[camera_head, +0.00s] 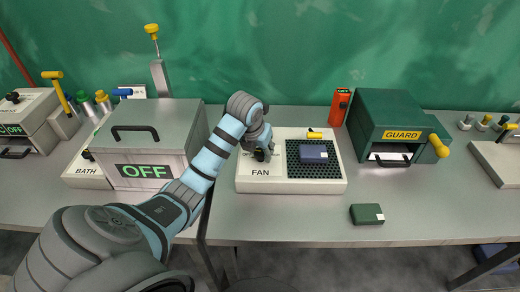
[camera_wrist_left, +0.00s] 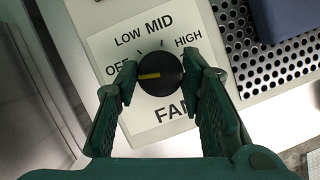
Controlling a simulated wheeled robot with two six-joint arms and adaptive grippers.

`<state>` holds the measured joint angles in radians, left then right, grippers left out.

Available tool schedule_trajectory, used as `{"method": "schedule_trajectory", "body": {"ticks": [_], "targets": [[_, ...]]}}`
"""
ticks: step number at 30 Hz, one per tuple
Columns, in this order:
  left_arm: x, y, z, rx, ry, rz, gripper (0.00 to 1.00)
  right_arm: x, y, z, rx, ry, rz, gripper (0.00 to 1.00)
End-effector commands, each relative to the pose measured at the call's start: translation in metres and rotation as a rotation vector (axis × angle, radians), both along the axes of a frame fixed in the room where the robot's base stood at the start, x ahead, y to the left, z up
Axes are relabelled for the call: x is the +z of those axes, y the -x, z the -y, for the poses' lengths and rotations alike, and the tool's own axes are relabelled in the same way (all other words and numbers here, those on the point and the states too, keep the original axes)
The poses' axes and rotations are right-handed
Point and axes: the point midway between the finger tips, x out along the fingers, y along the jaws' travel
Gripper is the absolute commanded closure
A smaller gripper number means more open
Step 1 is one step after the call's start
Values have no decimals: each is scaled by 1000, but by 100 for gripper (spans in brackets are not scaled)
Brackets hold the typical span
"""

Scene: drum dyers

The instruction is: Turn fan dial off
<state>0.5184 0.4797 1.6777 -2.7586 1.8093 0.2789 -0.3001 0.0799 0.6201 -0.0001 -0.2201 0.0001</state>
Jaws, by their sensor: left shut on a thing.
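The fan dial (camera_wrist_left: 160,74) is a round black knob on a white plate (camera_wrist_left: 120,50) marked OFF, LOW, MID, HIGH and FAN. Its yellow pointer line points left, toward the OFF word. My left gripper (camera_wrist_left: 161,82) is shut on the dial, one finger on each side of it. In the head view, my left gripper (camera_head: 261,151) reaches down onto the left part of the white fan unit (camera_head: 290,187), and the dial is largely hidden there. My right gripper is not in view.
A dark blue block (camera_head: 313,152) lies on the fan unit's perforated grille (camera_head: 303,171), beside a yellow-handled lever (camera_head: 315,135). A grey box marked OFF (camera_head: 150,145) stands left of my arm. A green GUARD box (camera_head: 388,122) stands right. A dark green block (camera_head: 367,214) lies in front on the table (camera_head: 440,200).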

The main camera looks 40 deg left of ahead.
Motion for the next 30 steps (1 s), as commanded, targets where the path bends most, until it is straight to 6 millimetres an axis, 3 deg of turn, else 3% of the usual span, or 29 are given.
{"method": "schedule_trajectory", "body": {"ticks": [1,2,6,15,20,30], "targets": [[2,-1,-1,1,-2,6,92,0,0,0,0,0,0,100],[2,-1,-1,1,-2,6,63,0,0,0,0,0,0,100],[1,-1,-1,1,-2,4,45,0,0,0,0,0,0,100],[3,0,0,0,-1,3,45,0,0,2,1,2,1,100],[26,8,1,-1,-4,8,45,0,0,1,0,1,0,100],[28,104,27,-3,-7,-1,45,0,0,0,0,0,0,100]]}}
